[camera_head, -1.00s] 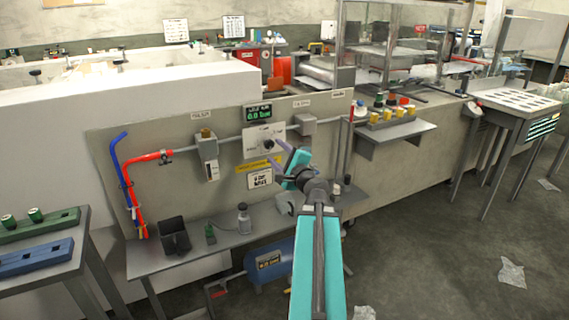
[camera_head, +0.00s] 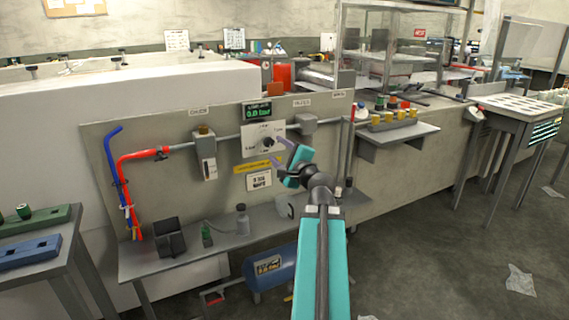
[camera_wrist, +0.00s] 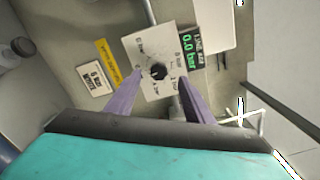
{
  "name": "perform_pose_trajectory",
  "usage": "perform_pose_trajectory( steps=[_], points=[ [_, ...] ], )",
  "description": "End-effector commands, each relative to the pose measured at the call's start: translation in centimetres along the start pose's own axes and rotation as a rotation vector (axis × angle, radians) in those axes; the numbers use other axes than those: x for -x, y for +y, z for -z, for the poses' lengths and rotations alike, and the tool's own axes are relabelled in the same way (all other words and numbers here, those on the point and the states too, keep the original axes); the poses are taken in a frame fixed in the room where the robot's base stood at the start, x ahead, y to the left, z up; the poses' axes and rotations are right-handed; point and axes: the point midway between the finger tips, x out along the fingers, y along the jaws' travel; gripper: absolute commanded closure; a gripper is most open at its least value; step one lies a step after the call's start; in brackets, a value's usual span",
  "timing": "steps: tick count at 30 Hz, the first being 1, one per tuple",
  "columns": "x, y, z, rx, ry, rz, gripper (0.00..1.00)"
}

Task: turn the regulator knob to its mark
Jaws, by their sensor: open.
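The regulator knob (camera_head: 266,144) is a small dark knob on a white square dial plate (camera_head: 251,133) fixed to the grey panel. In the wrist view the knob (camera_wrist: 158,72) lies ahead, between and beyond the two purple fingers of my gripper (camera_wrist: 157,88). My gripper (camera_head: 282,153) is open and empty, just right of and below the knob in the head view, apart from it as far as I can tell. The green display (camera_wrist: 194,42) above the dial reads 0.0 bar. The pressure marks around the knob are too small to read surely.
A yellow label (camera_head: 253,167) and a white sign (camera_head: 259,181) are below the dial. A grey pipe (camera_head: 228,138) runs behind it. A bench (camera_head: 190,254) with a black bin (camera_head: 170,238) and a bottle (camera_head: 242,219) stands below. A shelf (camera_head: 385,141) juts out at right.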

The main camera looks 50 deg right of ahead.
Motion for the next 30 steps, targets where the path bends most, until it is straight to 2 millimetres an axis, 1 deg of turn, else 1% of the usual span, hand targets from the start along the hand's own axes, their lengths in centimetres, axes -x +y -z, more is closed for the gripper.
perform_pose_trajectory(
  steps=[1,23,30],
  points=[
    [0.1,0.3,0.2,0.001,0.0,0.0,0.52],
    [1.4,0.5,0.2,-0.001,0.012,0.001,0.52],
    [2.6,0.5,0.2,0.0,0.012,0.002,0.52]
  ],
)
